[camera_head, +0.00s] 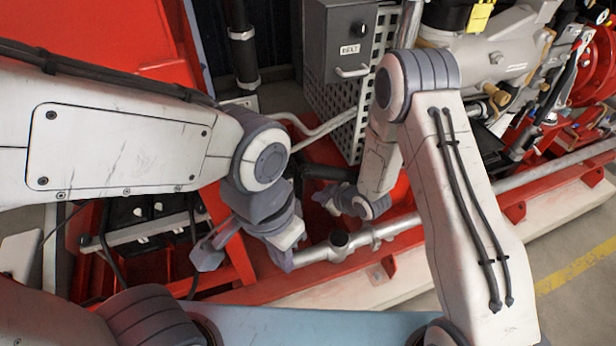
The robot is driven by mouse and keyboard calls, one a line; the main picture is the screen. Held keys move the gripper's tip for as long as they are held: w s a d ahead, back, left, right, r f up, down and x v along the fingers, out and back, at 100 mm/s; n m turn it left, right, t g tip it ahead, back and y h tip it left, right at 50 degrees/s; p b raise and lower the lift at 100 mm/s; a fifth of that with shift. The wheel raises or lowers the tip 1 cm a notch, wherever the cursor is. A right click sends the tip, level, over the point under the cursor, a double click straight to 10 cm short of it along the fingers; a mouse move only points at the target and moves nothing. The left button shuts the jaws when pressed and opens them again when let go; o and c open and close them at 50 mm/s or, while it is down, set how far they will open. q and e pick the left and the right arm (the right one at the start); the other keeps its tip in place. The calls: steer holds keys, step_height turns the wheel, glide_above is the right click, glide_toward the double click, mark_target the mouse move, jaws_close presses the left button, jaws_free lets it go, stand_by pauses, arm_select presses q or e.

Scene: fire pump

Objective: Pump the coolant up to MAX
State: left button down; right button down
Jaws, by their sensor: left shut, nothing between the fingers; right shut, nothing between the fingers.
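My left gripper (284,262) is shut and empty, low in the middle, above the red frame and close to a silver pipe (375,234) with a collar. Whether it touches the pipe cannot be told. My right gripper (328,198) is shut and empty, a little above and right of the left one, pointing left over the red frame. No coolant tank, level or MAX mark can be made out, and no pump handle can be told for sure. My arms hide part of the middle.
A pale metal pump casing (492,52) is at the upper right. A black unit (140,225) sits on the red frame at lower left. Open floor (565,260) shows at lower right.

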stand_by(0.8)
steer(key=s+r+m+g+h, duration=0.1)
steer(key=s+r+h, duration=0.2)
steer(key=r, duration=0.6)
steer(key=s+d+r+m+g, duration=0.1)
steer(key=s+r+g, duration=0.1)
steer(key=s+r, duration=0.3)
steer(key=s+d+r+m+g+h, duration=0.1)
steer(key=s+r, duration=0.4)
steer(key=s, duration=0.8)
steer(key=s+d+r+m+g+h, duration=0.1)
steer(key=s+d+r+g, duration=0.1)
steer(key=s+r, duration=0.3)
steer(key=s+g, duration=0.1)
steer(key=s, duration=0.3)
steer(key=shift+m, duration=0.4)
steer(key=shift+a, duration=0.15)
